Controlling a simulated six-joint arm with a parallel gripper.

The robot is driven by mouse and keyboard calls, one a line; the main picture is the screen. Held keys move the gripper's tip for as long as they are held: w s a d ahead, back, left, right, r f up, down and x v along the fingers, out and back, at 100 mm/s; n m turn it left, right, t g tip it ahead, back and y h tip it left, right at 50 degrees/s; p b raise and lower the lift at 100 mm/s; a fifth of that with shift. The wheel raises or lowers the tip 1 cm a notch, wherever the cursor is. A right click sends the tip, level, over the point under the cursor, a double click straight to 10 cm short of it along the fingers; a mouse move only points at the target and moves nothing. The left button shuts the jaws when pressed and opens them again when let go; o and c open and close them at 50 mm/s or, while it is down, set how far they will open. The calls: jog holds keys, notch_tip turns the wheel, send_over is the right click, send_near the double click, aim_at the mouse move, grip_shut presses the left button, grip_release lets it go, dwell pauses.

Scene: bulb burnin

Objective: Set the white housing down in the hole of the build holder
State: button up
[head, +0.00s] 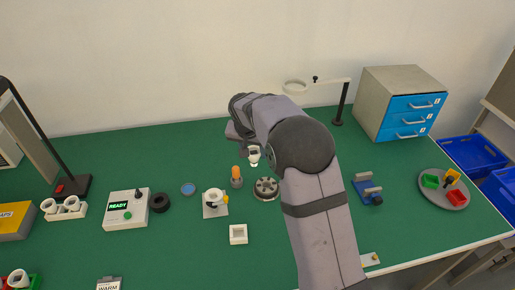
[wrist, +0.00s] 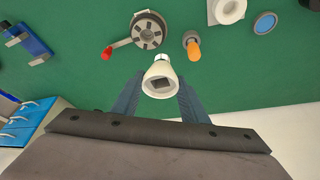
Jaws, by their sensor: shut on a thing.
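The white housing (wrist: 160,76) is a cup-like, flared piece with a dark square opening facing the wrist camera. My gripper (wrist: 160,92) is shut on it, one dark finger on each side. In the head view the housing (head: 254,157) hangs above the back middle of the green table, and my arm partly hides the gripper. What looks like the build holder (head: 209,212) is a pale square base with a round white ring and a yellow knob, left of and nearer than the housing. Its ring (wrist: 230,10) shows at the top edge of the wrist view, apart from the housing.
A grey round fixture (head: 266,188) with a red-ended handle (wrist: 107,54) and an orange-topped piece (head: 236,177) stand near the holder. A white square block (head: 238,234) lies in front. A blue dish (head: 188,188) and a READY box (head: 127,209) are left.

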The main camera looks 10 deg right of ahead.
jog(key=s+a+f+n+y+p, duration=0.1)
jog(key=s+a+f+p, duration=0.15)
jog(key=a, duration=0.35)
jog(key=s+a+f+n+p, duration=0.1)
jog(key=s+a+f+n, duration=0.1)
jog(key=a+f, duration=0.3)
jog(key=w+a+r+n+y, duration=0.1)
jog(key=w+a+n+y, duration=0.2)
jog(key=n, duration=0.5)
jog(key=shift+w+a+r, duration=0.35)
jog(key=shift+w+a, duration=0.25)
jog(key=shift+a, duration=0.1)
jog(key=shift+f, duration=0.2)
jog(key=b, duration=0.3)
send_near(210, 191)
jog(key=shift+w, duration=0.95)
jog(key=shift+a+f+b, duration=0.2)
jog(key=shift+f+b, duration=0.05)
jog(key=shift+f, duration=0.2)
jog(key=shift+a+f+b, duration=0.25)
jog(key=shift+f, duration=0.25)
jog(key=shift+f+b, duration=1.3)
jog(key=shift+f, duration=0.2)
